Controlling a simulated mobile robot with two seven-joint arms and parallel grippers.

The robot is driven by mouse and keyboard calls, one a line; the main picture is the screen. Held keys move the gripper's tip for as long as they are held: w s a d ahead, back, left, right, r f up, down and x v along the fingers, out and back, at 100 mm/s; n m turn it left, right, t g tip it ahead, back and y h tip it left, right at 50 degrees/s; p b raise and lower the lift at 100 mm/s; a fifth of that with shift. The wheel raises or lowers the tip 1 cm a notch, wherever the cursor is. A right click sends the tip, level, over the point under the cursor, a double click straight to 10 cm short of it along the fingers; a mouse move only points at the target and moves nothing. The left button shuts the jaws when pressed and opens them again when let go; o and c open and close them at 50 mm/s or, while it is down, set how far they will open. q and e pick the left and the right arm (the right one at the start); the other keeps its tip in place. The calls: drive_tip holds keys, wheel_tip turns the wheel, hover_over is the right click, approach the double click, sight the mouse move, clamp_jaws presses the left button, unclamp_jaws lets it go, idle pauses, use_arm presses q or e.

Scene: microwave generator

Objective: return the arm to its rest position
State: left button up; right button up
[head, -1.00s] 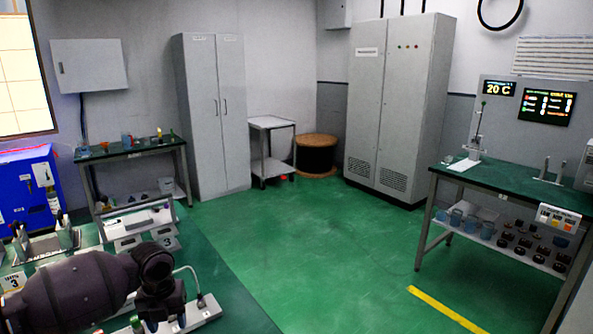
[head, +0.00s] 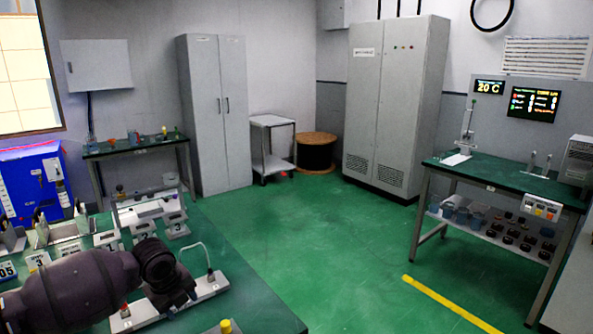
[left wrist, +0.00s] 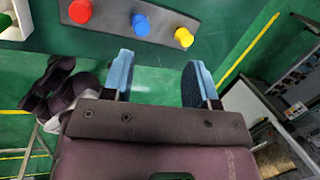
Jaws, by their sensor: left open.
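My left arm (head: 75,285) comes in from the lower left of the head view, over the near green bench. Its dark wrist and gripper (head: 172,292) point down; the fingers are mostly hidden there. In the left wrist view the left gripper (left wrist: 160,78) has its two blue fingers spread apart with nothing between them. Beyond the fingertips is a grey panel (left wrist: 112,22) with a red knob (left wrist: 80,11), a blue knob (left wrist: 140,22) and a yellow knob (left wrist: 183,37). My right gripper is not seen.
The near bench (head: 240,270) carries a white power strip-like base (head: 205,287), numbered white blocks (head: 108,240) and a yellow knob (head: 226,326). A side table (head: 135,148), cabinets (head: 215,110) and a right-hand workbench (head: 495,172) stand farther off. The green floor (head: 330,235) between is clear.

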use_arm(q)
drive_tip(key=w+d+r+n+t+h, duration=0.2)
drive_tip(key=d+r+n+t+h, duration=0.25)
drive_tip(key=d+n+t, duration=0.4)
drive_tip(key=s+d+f+n+h, duration=0.1)
drive_tip(key=s+d+f+n, duration=0.1)
drive_tip(key=s+d+n, duration=0.3)
drive_tip(key=s+a+f+n+y, duration=0.2)
drive_tip(key=s+a+f+n, duration=0.2)
drive_tip(key=s, duration=0.5)
drive_tip(key=s+a+f+n+y, duration=0.2)
drive_tip(key=s+a+f+n, duration=0.2)
drive_tip(key=s+f, duration=0.4)
drive_tip(key=s+a+f+n+y, duration=0.2)
drive_tip(key=s+a+f+n, duration=0.2)
drive_tip(key=s, duration=0.7)
wheel_tip(320, 180, down, 3)
drive_tip(key=shift+s+a+r, duration=0.1)
drive_tip(key=shift+s+a, duration=0.05)
drive_tip(key=shift+a, duration=0.85)
drive_tip(key=shift+c, duration=1)
drive_tip(key=shift+d, duration=0.15)
